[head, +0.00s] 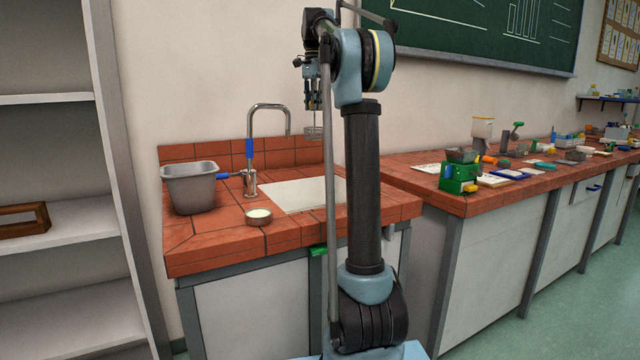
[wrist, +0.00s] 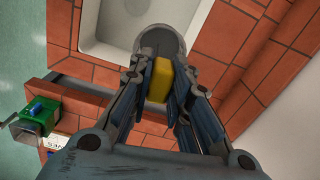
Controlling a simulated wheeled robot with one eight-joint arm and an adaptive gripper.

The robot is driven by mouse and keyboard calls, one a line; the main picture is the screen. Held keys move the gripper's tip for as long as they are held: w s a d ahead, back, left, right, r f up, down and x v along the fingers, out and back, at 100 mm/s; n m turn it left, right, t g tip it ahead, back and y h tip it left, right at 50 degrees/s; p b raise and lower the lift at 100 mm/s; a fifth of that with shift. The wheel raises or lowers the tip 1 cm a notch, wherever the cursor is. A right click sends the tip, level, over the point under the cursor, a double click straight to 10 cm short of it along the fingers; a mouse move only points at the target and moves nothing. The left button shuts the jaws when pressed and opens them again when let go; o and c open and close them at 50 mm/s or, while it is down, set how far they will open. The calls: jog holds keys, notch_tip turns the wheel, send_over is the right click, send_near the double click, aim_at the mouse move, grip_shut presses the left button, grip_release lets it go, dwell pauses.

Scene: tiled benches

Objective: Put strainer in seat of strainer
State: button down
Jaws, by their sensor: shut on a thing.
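My gripper (head: 314,105) hangs above the sink and points down. In the wrist view its fingers (wrist: 160,88) are closed on a yellow part (wrist: 160,78). A grey round piece (wrist: 163,36) shows just beyond that part; I take both to be the strainer. In the head view the strainer (head: 314,132) is a small grey piece below the fingers, held in the air above the bench. The sink (head: 305,194) is a pale basin in the red-tiled bench; its rim (wrist: 88,28) shows in the wrist view. I cannot make out the strainer's seat.
A grey bin (head: 190,188) and a small round dish (head: 258,217) are on the left tiles. A green device (head: 458,178) and several tools stand on the right bench. A shelf (head: 60,215) is at far left.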

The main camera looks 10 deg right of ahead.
jog(key=s+f, duration=0.5)
jog(key=f, duration=0.8)
jog(key=s+d+f+m, duration=0.1)
jog(key=s+f, duration=0.4)
jog(key=f, duration=0.8)
jog(key=shift+f+m, duration=0.25)
jog(key=shift+m, duration=0.05)
jog(key=shift+a+f, duration=0.1)
notch_tip(320, 180, down, 7)
jog(key=shift+f, duration=0.3)
jog(key=c, duration=1.4)
grip_release()
